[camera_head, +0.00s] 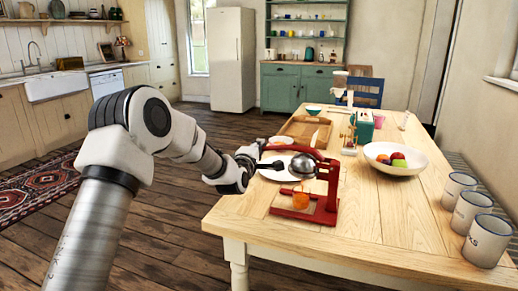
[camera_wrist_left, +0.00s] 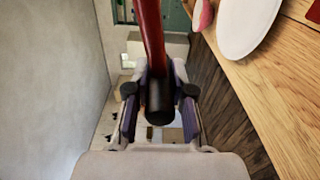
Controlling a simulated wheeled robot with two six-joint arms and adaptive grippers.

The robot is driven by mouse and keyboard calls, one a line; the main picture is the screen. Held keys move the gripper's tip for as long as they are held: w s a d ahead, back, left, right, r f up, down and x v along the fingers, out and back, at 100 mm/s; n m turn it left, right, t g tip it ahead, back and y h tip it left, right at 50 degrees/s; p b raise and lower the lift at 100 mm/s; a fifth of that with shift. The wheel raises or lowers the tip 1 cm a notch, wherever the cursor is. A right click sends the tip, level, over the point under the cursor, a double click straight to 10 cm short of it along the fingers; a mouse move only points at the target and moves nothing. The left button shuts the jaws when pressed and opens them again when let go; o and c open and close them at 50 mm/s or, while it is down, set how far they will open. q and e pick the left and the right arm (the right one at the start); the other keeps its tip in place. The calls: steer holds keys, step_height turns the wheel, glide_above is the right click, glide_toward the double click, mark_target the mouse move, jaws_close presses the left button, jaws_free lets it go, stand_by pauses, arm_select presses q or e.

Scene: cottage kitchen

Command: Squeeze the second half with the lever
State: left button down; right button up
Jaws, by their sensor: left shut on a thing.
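A red lever press (camera_head: 328,196) stands on the near left part of the wooden table. A round metal press head (camera_head: 303,166) sits beneath its red lever (camera_head: 297,149), and a glass with orange juice (camera_head: 301,200) stands on the base below. My left gripper (camera_head: 262,160) is at the lever's outer end, left of the press. In the left wrist view, the gripper (camera_wrist_left: 158,100) is shut around the lever's black grip (camera_wrist_left: 160,103), with the red lever arm (camera_wrist_left: 150,35) running away from it. Any fruit half under the press head is hidden. My right gripper is not in view.
A white plate (camera_head: 274,173) lies behind the press. Farther back are a wooden tray (camera_head: 292,131) and a white fruit bowl (camera_head: 418,166). Several white mugs (camera_head: 487,240) stand at the right edge. The table's front middle (camera_head: 385,235) is clear.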

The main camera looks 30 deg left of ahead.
arm_select(q)
steer(key=shift+d+f, duration=0.15)
steer(key=c, duration=1)
jaws_free()
steer(key=shift+w+d, duration=0.1)
steer(key=shift+d, duration=0.1)
steer(key=shift+s, duration=0.45)
steer(key=v, duration=1.1)
